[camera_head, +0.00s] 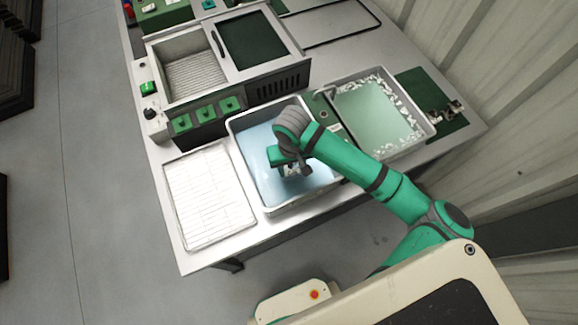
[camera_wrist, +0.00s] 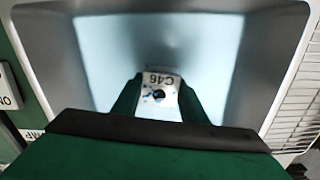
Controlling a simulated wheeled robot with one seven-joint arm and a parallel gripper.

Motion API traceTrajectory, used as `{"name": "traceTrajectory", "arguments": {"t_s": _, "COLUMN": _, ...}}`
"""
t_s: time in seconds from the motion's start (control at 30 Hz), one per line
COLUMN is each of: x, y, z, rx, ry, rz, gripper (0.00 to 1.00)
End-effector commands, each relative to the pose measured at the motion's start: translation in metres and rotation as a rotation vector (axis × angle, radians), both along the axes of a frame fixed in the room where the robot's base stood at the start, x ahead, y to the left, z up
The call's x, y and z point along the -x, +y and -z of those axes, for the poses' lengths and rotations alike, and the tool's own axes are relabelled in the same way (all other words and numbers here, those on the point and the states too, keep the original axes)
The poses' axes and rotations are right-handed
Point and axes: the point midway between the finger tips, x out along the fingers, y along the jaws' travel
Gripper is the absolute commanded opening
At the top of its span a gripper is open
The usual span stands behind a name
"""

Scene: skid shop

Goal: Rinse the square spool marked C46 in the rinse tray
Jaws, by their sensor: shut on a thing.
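The square spool (camera_wrist: 158,84) is pale, with a dark round hole in its middle and the mark C46, upside down in the wrist view. My gripper (camera_wrist: 158,98) is shut on it, a green finger on each side. The tray with clear bluish liquid (camera_wrist: 95,50) lies around and below the spool. In the head view this tray (camera_head: 250,160) is in the middle of the bench, and my gripper (camera_head: 290,168) is over it. The arm hides most of the spool there. I cannot tell whether the spool touches the liquid.
A tray of greenish liquid with white foam (camera_head: 372,112) stands to the right. A white wire rack (camera_head: 208,195) lies at the left front. A metal box machine with a dark-windowed lid (camera_head: 250,42) stands behind. Green blocks (camera_head: 205,113) sit along its front.

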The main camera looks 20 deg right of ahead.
Motion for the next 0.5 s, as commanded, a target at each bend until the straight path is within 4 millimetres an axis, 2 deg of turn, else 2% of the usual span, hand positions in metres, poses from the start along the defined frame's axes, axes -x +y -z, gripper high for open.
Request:
{"name": "traceTrajectory", "arguments": {"t_s": 0.27, "x": 0.0, "y": 0.0, "z": -0.002, "rx": 0.0, "ry": -0.001, "rz": -0.001, "gripper": 0.2}}
{"name": "traceTrajectory", "arguments": {"t_s": 0.5, "x": -0.001, "y": 0.0, "z": -0.017, "rx": 0.0, "ry": -0.001, "rz": -0.001, "gripper": 0.2}}
